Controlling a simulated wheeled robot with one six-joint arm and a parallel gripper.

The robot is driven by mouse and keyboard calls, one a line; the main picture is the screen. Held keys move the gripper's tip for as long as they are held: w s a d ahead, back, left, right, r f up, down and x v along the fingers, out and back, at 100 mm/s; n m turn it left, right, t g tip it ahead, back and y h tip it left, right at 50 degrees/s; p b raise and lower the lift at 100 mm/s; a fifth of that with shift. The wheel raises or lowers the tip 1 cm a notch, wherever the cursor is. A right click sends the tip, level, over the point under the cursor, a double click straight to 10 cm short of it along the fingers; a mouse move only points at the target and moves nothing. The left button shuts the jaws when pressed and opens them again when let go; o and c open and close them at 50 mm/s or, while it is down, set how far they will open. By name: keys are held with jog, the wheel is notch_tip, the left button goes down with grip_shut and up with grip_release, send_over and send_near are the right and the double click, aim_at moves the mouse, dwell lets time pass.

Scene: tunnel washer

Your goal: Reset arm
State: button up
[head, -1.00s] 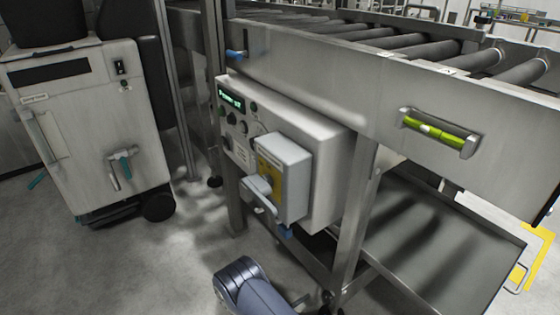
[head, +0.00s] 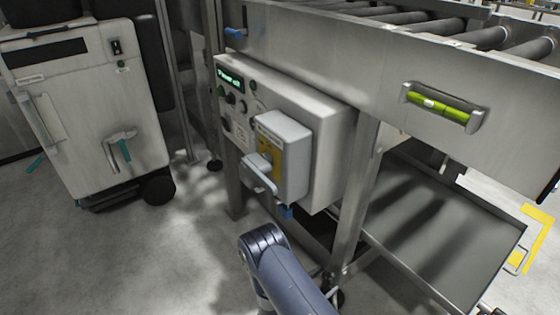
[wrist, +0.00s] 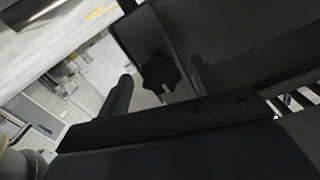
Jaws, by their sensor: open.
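My gripper (wrist: 161,72) shows in the wrist view as two dark fingers set wide apart. It is open, with nothing between the fingers. Beyond them are a dark panel and a dark lobed knob (wrist: 160,74). In the head view, part of my grey-blue arm shows at the bottom centre, in front of the roller conveyor frame. The gripper itself is not visible there.
A control box (head: 327,150) with a lit display hangs under the conveyor (head: 310,52). A grey switch box (head: 290,133) with a lever handle (head: 259,174) protrudes from it. A metal tray (head: 440,235) lies right, a wheeled cabinet (head: 85,120) left. Floor between is clear.

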jog(key=shift+w+d+m, duration=0.2)
jog(key=shift+d+m, duration=0.05)
jog(key=shift+m, duration=0.05)
jog(key=m, duration=0.9)
jog(key=shift+r, duration=0.1)
jog(key=m, duration=0.5)
jog(key=shift+a+m, duration=0.1)
jog(key=shift+m, duration=0.3)
jog(key=shift+r+m, duration=0.1)
jog(key=shift+m, duration=2.4)
